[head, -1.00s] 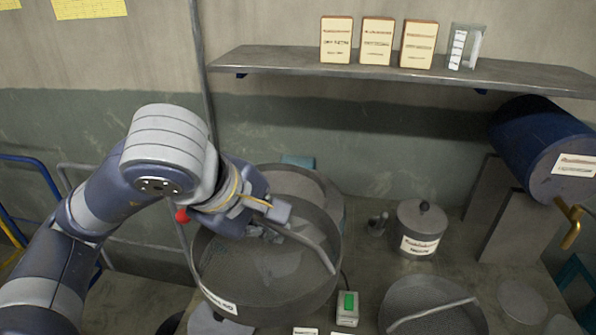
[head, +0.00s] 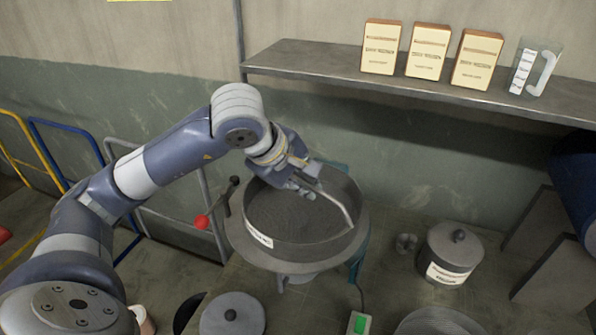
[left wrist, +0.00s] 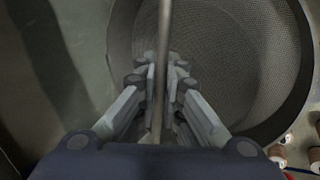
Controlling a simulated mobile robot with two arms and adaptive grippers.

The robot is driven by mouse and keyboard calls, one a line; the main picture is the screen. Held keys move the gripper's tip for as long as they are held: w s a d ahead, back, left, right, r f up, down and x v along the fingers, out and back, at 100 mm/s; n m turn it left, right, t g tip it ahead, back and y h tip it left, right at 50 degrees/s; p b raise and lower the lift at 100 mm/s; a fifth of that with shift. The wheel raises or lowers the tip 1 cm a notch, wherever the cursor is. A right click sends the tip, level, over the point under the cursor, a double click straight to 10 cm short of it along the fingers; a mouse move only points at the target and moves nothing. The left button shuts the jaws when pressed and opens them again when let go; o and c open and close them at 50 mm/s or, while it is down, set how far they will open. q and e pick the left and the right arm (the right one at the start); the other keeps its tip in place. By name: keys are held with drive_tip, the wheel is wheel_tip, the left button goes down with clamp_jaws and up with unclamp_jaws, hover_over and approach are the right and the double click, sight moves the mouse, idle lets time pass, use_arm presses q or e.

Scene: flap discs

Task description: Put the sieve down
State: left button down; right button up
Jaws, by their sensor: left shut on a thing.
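The sieve (head: 300,228) is a wide, round, dark grey drum with a mesh floor, a white label on its side and a bar handle (head: 345,208) across its top. My left gripper (head: 306,190) is shut on that bar. In the left wrist view the fingers (left wrist: 163,78) close around the bar (left wrist: 164,30), with the mesh (left wrist: 225,50) below. The sieve looks level over a round grey stand (head: 238,243) with teal parts; whether they touch I cannot tell. My right gripper is not in view.
A lever with a red ball (head: 202,222) is left of the stand. A lidded pot (head: 450,262) stands to the right, a green-lit device (head: 358,322) in front. A round lid (head: 232,315) and another round vessel (head: 438,324) lie nearer. A shelf (head: 330,83) with boxes hangs behind.

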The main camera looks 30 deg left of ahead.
use_arm(q)
drive_tip(key=p, duration=0.2)
hover_over(298, 195)
drive_tip(key=shift+f, duration=0.1)
drive_tip(key=shift+f+p, duration=0.85)
drive_tip(key=shift+f, duration=0.95)
drive_tip(key=shift+f, duration=0.15)
drive_tip(key=c, duration=1.7)
unclamp_jaws()
